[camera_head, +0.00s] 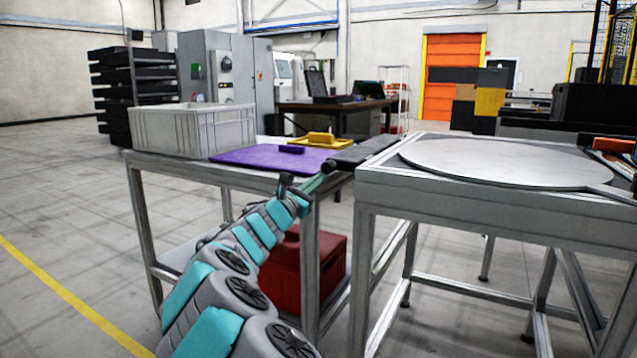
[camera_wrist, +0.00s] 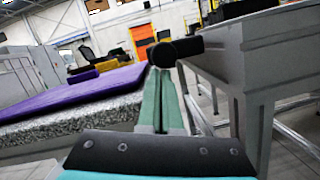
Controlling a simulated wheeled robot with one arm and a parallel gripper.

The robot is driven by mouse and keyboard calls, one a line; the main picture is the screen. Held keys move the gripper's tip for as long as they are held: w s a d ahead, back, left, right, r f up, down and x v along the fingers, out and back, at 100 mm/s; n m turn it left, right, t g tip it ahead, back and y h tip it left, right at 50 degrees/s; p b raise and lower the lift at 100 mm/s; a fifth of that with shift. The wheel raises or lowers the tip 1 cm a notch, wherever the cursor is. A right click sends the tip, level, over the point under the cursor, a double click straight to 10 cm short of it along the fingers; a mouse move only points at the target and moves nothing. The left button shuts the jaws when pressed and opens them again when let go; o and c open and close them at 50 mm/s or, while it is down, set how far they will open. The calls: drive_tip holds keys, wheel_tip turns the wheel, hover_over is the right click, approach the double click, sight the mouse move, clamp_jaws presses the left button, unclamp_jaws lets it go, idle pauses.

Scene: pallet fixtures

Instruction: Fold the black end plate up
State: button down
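The black end plate (camera_head: 362,152) lies about level along the left edge of the right-hand metal table. It bridges part of the gap toward the left table. My gripper (camera_head: 322,180) is low at the near end of the plate, between the two tables. In the wrist view, my gripper's green fingers (camera_wrist: 160,78) lie side by side with only a thin line between them, and nothing shows held. The rounded dark end of the plate (camera_wrist: 182,49) shows right at the fingertips. I cannot tell whether they touch.
The right table (camera_head: 480,202) carries a large round metal disc (camera_head: 500,162). The left table holds a purple mat (camera_head: 255,158), a yellow tray (camera_head: 322,142) and a grey crate (camera_head: 190,130). A red bin (camera_head: 300,270) stands on its lower shelf.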

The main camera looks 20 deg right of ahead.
drive_tip(key=shift+r, duration=0.2)
drive_tip(key=s+d+r+m+g+b, duration=0.1)
drive_tip(key=r+m+g, duration=0.1)
drive_tip(key=r+m, duration=0.3)
drive_tip(key=s+d+r+m+g+y+b, duration=0.1)
drive_tip(key=r+m, duration=0.3)
drive_tip(key=m, duration=0.9)
drive_tip(key=shift+s+d+r+m+g+b, duration=0.3)
drive_tip(key=shift+s+d+r+g+b, duration=0.1)
drive_tip(key=shift+s+g+b, duration=0.3)
